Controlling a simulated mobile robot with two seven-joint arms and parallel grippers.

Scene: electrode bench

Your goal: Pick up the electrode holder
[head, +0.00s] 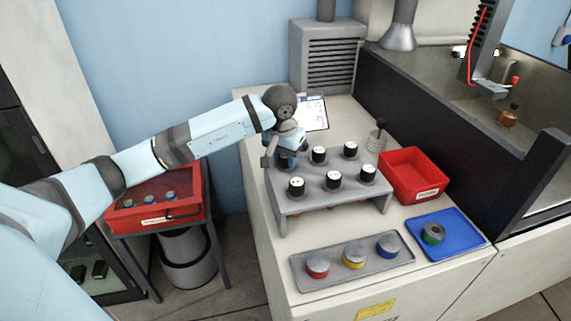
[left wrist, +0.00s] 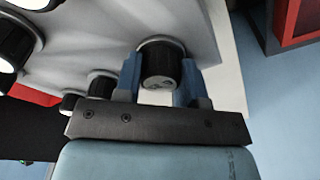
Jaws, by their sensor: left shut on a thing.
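Several black cylindrical electrode holders with white tops stand on a grey rack (head: 318,202) on the bench. My left gripper (head: 287,155) is at the rack's back left corner. In the left wrist view its blue fingers (left wrist: 160,85) are on either side of an electrode holder (left wrist: 162,64), shut on it. Its black side and greyish top show between the fingers. In the head view the gripper mostly hides this holder, and I cannot tell whether it is clear of the rack. Other holders include a front left one (head: 296,187) and a front right one (head: 367,174). My right gripper is not in view.
In front of the rack, a grey tray (head: 335,283) holds red, yellow and blue ringed pieces. A blue tray (head: 462,242) with a green ringed piece and a red bin (head: 413,176) are at right. A red case (head: 180,213) stands left of the bench.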

